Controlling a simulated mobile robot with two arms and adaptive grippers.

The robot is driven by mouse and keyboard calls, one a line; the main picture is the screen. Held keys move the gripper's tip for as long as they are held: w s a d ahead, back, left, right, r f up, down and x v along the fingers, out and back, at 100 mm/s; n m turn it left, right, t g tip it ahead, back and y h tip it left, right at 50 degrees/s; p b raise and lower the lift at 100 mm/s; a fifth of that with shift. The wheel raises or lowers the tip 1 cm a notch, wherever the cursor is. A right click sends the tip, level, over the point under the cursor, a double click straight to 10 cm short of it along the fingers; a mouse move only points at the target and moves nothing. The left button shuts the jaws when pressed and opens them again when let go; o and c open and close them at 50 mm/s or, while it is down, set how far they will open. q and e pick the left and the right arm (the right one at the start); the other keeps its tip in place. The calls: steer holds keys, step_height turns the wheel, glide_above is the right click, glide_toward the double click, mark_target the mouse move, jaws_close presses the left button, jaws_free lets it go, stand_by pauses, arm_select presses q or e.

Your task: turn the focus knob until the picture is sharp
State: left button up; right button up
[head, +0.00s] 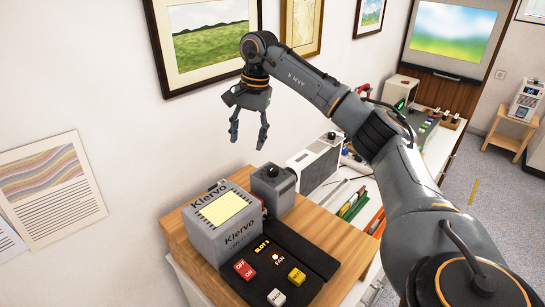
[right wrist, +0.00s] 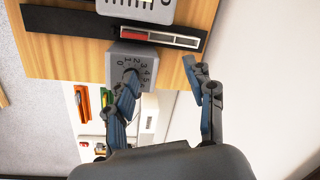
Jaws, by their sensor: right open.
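My right gripper (head: 248,133) is open and empty, pointing down above and slightly left of a small grey box (head: 287,194) with a black knob (head: 272,171) on top. I cannot read a focus label. The picture on the wall screen (head: 452,38) is blurred, with blue above and green below. My left gripper is not in view.
A black panel (head: 318,258) with buttons lies in front. A white box (head: 318,162) stands behind on the white cabinet. A framed landscape (head: 205,38) hangs close behind my gripper.

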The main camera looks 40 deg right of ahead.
steer(key=s+d+r+h, duration=0.1)
steer(key=s+d+r, duration=0.15)
steer(key=d, duration=0.35)
steer(key=g, duration=0.1)
glide_above(273, 168)
step_height(273, 168, down, 5)
steer(key=shift+f, duration=0.15)
step_height(273, 168, down, 7)
steer(key=shift+r+p, duration=0.1)
steer(key=shift+p, duration=0.75)
steer(key=shift+w+f, duration=0.1)
steer(key=shift+f, duration=0.4)
steer(key=shift+d, duration=0.1)
jaws_close()
